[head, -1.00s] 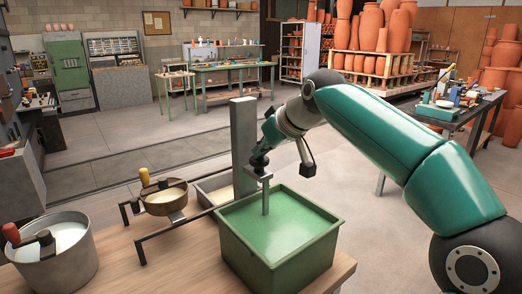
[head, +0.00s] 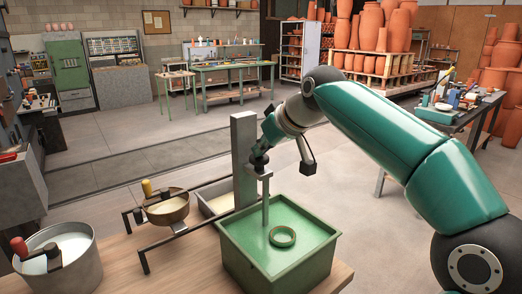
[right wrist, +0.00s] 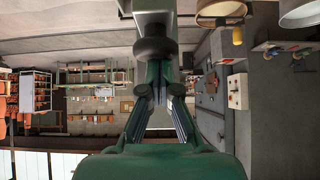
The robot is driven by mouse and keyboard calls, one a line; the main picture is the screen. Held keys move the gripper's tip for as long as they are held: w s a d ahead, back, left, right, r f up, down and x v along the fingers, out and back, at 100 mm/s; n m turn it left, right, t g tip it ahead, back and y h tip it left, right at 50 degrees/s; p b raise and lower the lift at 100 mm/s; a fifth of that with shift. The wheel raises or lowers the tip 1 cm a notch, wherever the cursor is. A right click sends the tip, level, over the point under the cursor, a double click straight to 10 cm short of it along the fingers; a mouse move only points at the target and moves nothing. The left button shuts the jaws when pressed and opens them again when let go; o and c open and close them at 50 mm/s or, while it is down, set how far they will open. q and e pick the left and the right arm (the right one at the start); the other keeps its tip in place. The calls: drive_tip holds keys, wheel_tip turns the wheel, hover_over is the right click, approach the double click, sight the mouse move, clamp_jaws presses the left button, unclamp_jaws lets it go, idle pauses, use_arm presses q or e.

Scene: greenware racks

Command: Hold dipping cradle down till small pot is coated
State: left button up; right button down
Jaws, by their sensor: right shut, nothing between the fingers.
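A green tub (head: 235,254) of green glaze stands on the wooden bench. A grey post (head: 243,158) rises behind it. The dipping cradle's grey rod (head: 266,205) hangs from a small plate into the glaze. Right of the rod, the small pot's round rim (head: 282,236) shows at the glaze surface; the rest is hidden. My right gripper (head: 259,163) is shut and empty, pointing down at the cradle's top. In the right wrist view its fingers (right wrist: 153,68) meet at a dark knob (right wrist: 154,48), seemingly touching it. My left gripper is out of view.
A metal bucket (head: 85,274) with a red-handled tool stands at the left of the bench (head: 180,262). A brown bowl (head: 168,208) and a pale-filled tray (head: 215,199) sit by dark rails (head: 180,230) left of the tub. Terracotta pots stand far behind.

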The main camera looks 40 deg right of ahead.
drive_tip(key=v, duration=0.9)
drive_tip(key=shift+s+r+p, duration=0.25)
drive_tip(key=shift+p, duration=0.1)
